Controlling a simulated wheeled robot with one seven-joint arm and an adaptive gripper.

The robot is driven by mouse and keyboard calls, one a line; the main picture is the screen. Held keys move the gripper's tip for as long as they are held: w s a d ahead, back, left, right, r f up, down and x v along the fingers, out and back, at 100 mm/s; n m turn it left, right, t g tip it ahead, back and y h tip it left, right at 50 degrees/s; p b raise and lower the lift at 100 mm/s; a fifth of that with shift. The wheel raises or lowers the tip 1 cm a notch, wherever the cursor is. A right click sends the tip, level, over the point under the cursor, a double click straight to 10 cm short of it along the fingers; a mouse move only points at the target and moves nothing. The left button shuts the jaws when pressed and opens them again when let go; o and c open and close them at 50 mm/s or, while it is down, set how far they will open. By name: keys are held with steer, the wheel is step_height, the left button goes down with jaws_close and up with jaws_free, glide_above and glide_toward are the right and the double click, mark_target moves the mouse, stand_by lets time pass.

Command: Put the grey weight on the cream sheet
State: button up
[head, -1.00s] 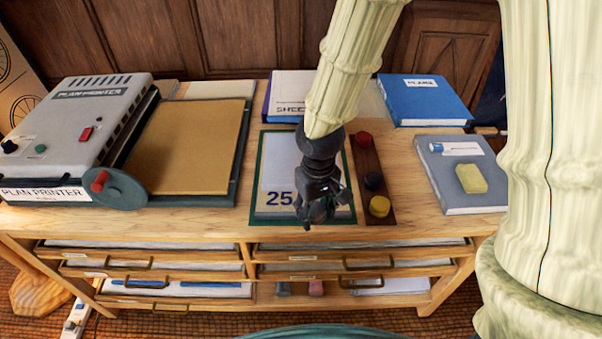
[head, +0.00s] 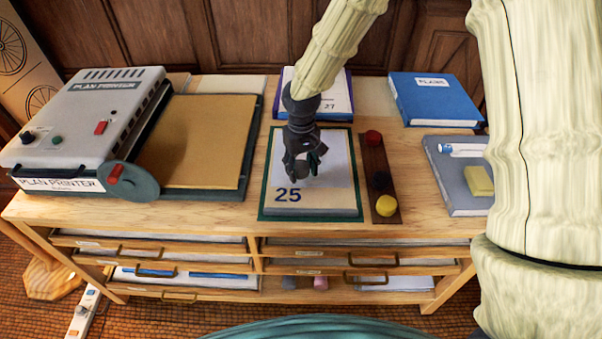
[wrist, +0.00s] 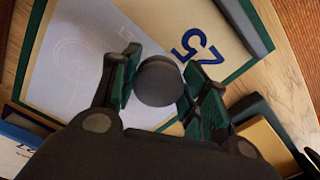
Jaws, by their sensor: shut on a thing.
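My gripper (head: 305,170) is over the middle of the flat stack on the desk. In the wrist view its green-padded fingers (wrist: 158,88) are shut on the round dark grey weight (wrist: 158,82). In the head view the weight cannot be made out among the fingers. A cream sheet (head: 335,198) printed "25" shows as a band along the stack's front, on a green-edged board; it also shows in the wrist view (wrist: 165,15). A pale bluish sheet (wrist: 80,50) with faint line drawing covers its other part. The weight's height above the sheets is unclear.
A wooden strip (head: 377,155) with red, dark and yellow knobs lies right of the stack. A plan printer (head: 85,115) and brown board (head: 195,140) are left. A blue book (head: 435,98) and grey folder (head: 462,200) with a yellow block (head: 480,181) are right.

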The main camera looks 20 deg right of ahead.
mark_target(301, 175)
steer(key=shift+w+f, duration=0.15)
steer(key=shift+f, duration=1.6)
steer(key=o, duration=1.4)
steer(key=shift+f, duration=0.15)
step_height(301, 175, up, 12)
steer(key=shift+r, duration=0.15)
